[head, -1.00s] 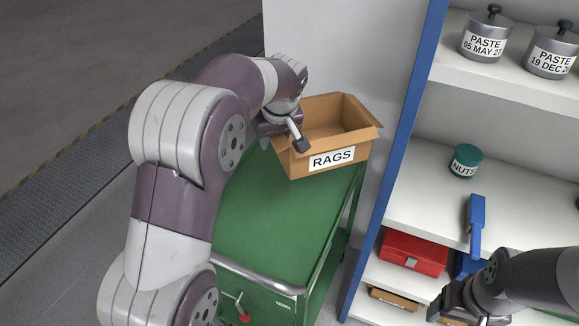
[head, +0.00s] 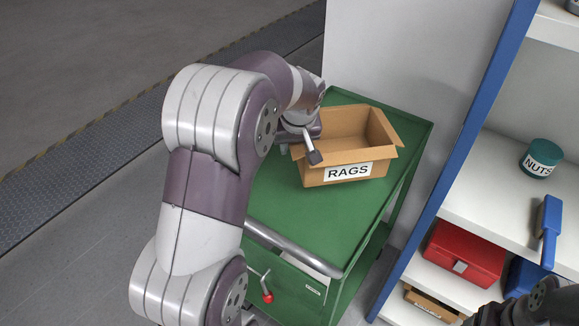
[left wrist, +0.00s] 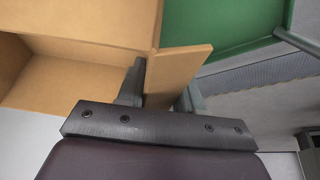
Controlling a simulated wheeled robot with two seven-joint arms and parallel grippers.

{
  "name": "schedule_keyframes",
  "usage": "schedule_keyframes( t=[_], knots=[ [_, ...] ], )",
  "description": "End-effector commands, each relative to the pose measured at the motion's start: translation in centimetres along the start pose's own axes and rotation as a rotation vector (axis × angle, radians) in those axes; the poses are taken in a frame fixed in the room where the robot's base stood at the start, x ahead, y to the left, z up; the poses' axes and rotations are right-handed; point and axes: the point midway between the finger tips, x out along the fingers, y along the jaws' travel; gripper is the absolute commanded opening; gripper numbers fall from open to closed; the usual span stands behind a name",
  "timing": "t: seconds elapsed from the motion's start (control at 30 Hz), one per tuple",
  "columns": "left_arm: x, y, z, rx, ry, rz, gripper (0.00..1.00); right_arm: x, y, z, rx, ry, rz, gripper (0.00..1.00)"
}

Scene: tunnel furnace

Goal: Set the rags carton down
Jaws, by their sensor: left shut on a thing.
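The open-topped brown rags carton (head: 342,158), with a white RAGS label on its front, is over the green top of the cart (head: 290,215) in the head view. It looks upright; I cannot tell whether its base touches the cart. My left gripper (head: 308,150) is at the carton's left side. In the left wrist view, my left gripper (left wrist: 160,90) is shut on the carton's side flap (left wrist: 180,68), one finger on each side. My right gripper (head: 487,317) is at the bottom right, mostly cut off, its jaws unclear.
A blue-edged shelf unit (head: 462,140) stands right of the cart. It holds a teal NUTS jar (head: 541,158), a blue tool (head: 549,225) and a red box (head: 465,252). A grey wall panel (head: 400,60) stands behind the cart. The cart top in front of the carton is clear.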

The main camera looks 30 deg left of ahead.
Motion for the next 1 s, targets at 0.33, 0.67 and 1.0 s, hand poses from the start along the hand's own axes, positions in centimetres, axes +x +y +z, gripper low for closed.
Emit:
schedule_keyframes(
  t=[0.33,0.67,1.0],
  knots=[
    [3.5,-4.8,0.9,0.001,-0.001,-0.001,0.03,0.6,0.0,0.1,0.0,0.0,0.0,0.72],
    [6.5,-4.7,2.1,0.001,0.0,0.001,0.03,1.1,0.0,0.1,0.0,0.0,0.0,0.72],
    [6.8,-4.7,2.2,0.002,-0.001,0.001,0.61,1.4,0.0,0.2,0.0,0.0,0.0,0.72]
  ],
)
